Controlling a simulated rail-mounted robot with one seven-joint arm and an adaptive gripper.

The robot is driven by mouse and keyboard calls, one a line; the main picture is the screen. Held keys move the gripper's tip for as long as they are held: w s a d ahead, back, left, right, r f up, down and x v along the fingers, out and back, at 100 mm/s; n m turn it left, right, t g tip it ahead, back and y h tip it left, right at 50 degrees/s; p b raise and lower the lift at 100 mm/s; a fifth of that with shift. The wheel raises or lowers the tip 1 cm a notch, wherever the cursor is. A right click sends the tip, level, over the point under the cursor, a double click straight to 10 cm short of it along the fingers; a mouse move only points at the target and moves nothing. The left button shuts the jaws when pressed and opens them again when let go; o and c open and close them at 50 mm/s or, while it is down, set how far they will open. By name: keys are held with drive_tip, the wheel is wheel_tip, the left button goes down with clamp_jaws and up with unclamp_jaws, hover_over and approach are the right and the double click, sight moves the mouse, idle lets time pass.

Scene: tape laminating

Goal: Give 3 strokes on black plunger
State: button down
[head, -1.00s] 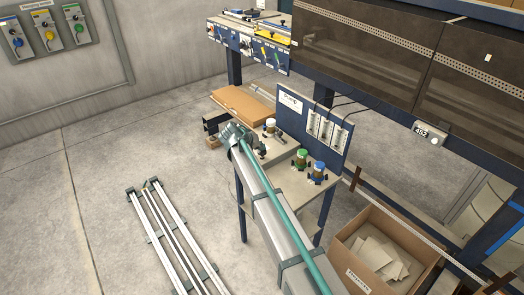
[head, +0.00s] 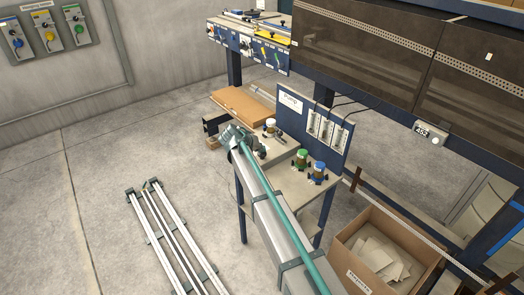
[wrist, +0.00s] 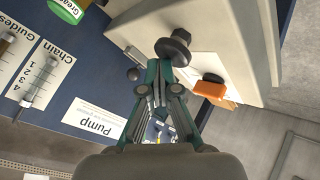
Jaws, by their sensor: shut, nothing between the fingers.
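In the wrist view a black round knob on a short stem (wrist: 175,46), which looks like the black plunger, stands out from a beige body (wrist: 210,30). My gripper (wrist: 160,66) is shut and empty, its teal and dark fingertips just below the knob in the picture. I cannot tell whether they touch it. In the head view my gripper (head: 250,147) is small and partly hidden by my own arm, over the table beside the pump panel. I cannot make out the plunger clearly there.
The blue pump panel (head: 296,120) carries gauges and tubes. Jars with a green cap (head: 301,154) and a blue cap (head: 319,166) stand on the table. An orange part (wrist: 209,89) is close to the right of my fingers. A cardboard box (head: 362,280) is on the floor.

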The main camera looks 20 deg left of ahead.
drive_tip(key=shift+f, duration=0.2)
drive_tip(key=shift+r, duration=1.75)
drive_tip(key=shift+r+p, duration=0.85)
drive_tip(key=shift+r, duration=1.65)
wheel_tip(320, 180, up, 4)
drive_tip(key=shift+f+p, duration=0.1)
drive_tip(key=shift+p, duration=0.3)
drive_tip(key=shift+f, duration=0.15)
